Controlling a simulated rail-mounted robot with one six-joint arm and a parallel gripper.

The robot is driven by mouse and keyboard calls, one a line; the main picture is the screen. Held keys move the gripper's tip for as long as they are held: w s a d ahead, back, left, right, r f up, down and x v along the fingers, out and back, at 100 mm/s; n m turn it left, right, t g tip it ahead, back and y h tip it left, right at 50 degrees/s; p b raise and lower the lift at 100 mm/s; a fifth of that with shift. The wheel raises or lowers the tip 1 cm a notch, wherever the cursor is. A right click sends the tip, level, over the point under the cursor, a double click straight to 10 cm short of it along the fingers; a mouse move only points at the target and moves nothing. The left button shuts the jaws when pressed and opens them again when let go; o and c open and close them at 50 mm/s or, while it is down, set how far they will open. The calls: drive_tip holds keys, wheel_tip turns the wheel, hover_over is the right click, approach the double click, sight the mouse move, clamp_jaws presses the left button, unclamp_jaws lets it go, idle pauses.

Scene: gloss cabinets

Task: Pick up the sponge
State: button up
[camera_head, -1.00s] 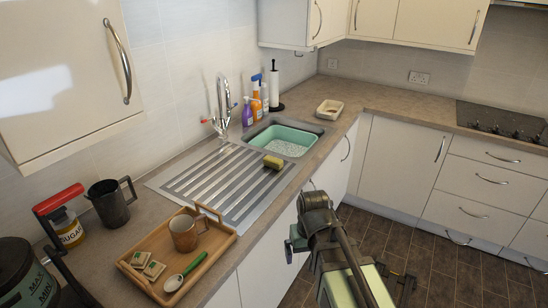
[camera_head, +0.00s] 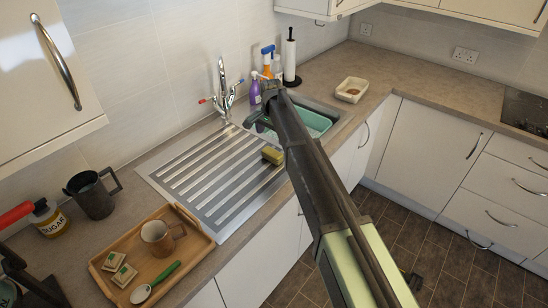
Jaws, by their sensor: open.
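The sponge (camera_head: 272,155), yellow with a dark top, lies on the right edge of the ribbed metal drainboard (camera_head: 205,185), just in front of the sink basin. My gripper (camera_head: 257,124) is at the far end of my arm, over the near-left part of the green sink basin (camera_head: 315,122). It is small, dark and partly hidden by the arm. It is open and looks empty, apart from the sponge and beyond it in the picture. My forearm passes close to the right of the sponge.
A tap (camera_head: 224,90) stands behind the sink, with bottles (camera_head: 256,92) and a paper-towel holder (camera_head: 290,60) beside it. A wooden tray (camera_head: 190,248) with a mug (camera_head: 158,238) is at the front left. Counter beyond the sink is mostly clear.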

sight(272, 152)
wheel_tip(272, 152, down, 4)
drive_tip(key=b, duration=0.3)
drive_tip(key=shift+s+f, duration=0.1)
drive_tip(key=shift+f, duration=0.05)
wheel_tip(272, 152, down, 5)
drive_tip(key=b, duration=0.5)
drive_tip(key=shift+d+f, duration=0.15)
drive_tip(key=shift+f, duration=0.05)
drive_tip(key=shift+r, duration=0.25)
drive_tip(key=c, duration=0.6)
wheel_tip(272, 152, up, 20)
drive_tip(key=p, duration=2)
drive_tip(key=shift+r, duration=0.1)
